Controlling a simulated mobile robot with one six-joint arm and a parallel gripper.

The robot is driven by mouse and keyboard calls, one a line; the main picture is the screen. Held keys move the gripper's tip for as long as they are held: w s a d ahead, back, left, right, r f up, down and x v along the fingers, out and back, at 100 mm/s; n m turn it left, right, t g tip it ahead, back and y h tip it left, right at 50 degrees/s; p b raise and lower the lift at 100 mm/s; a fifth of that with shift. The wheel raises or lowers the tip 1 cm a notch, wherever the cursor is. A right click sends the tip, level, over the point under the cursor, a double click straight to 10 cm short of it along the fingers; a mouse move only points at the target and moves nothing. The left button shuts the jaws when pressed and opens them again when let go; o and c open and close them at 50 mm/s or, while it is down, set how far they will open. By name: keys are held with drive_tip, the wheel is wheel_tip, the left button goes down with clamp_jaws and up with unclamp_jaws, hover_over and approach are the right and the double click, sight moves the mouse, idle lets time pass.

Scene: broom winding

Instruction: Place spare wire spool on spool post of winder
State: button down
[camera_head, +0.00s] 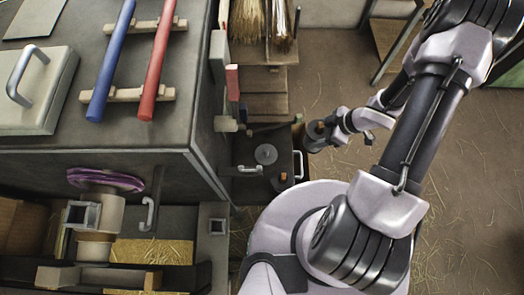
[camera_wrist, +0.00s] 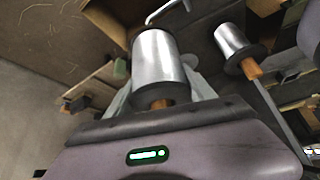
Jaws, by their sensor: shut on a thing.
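My gripper (camera_head: 325,130) is shut on a wire spool (camera_head: 315,131), held in the air right of the bench. In the wrist view the spool (camera_wrist: 155,58), silvery with a dark flange and a wooden core end, sits between the fingers of my gripper (camera_wrist: 160,92). A second silvery spool (camera_wrist: 231,38) with a wooden end shows to its right, apart from the held one. In the head view a grey disc (camera_head: 265,154) and a short wooden peg (camera_head: 281,178) show on a dark unit (camera_head: 262,178) left of the gripper. I cannot make out the winder's spool post for certain.
The workbench (camera_head: 140,135) on the left carries a blue handle (camera_head: 110,60), a red handle (camera_head: 158,60) and a grey lidded box (camera_head: 40,90). Broom bristles (camera_head: 262,20) stand at the back. Straw-strewn floor (camera_head: 320,75) is open behind the gripper.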

sight(306, 148)
drive_tip(key=shift+s+a+f+n+g, duration=0.2)
drive_tip(key=shift+s+f+n+g, duration=0.05)
drive_tip(key=shift+s+f+n, duration=0.3)
drive_tip(key=shift+s+a+f+n+g, duration=0.25)
drive_tip(key=shift+s+f+n, duration=0.25)
drive_tip(key=shift+s, duration=0.15)
drive_tip(key=shift+s+a+f, duration=0.15)
drive_tip(key=shift+s+f, duration=0.1)
drive_tip(key=shift+f, duration=0.05)
drive_tip(key=a+b, duration=0.2)
drive_tip(key=a, duration=0.3)
drive_tip(key=w+a+f+b, duration=0.1)
drive_tip(key=a+b, duration=0.1)
drive_tip(key=a, duration=0.3)
drive_tip(key=w+a+b, duration=0.1)
drive_tip(key=a+b, duration=0.1)
drive_tip(key=a, duration=0.3)
drive_tip(key=shift+w+a+f, duration=0.2)
drive_tip(key=shift+a+f, duration=0.05)
drive_tip(key=shift+f, duration=0.05)
wheel_tip(306, 148, down, 4)
drive_tip(key=b, duration=0.3)
drive_tip(key=shift+r, duration=0.35)
drive_tip(key=shift+f, duration=0.2)
drive_tip(key=shift+c, duration=1.6)
unclamp_jaws()
drive_tip(key=shift+r, duration=0.1)
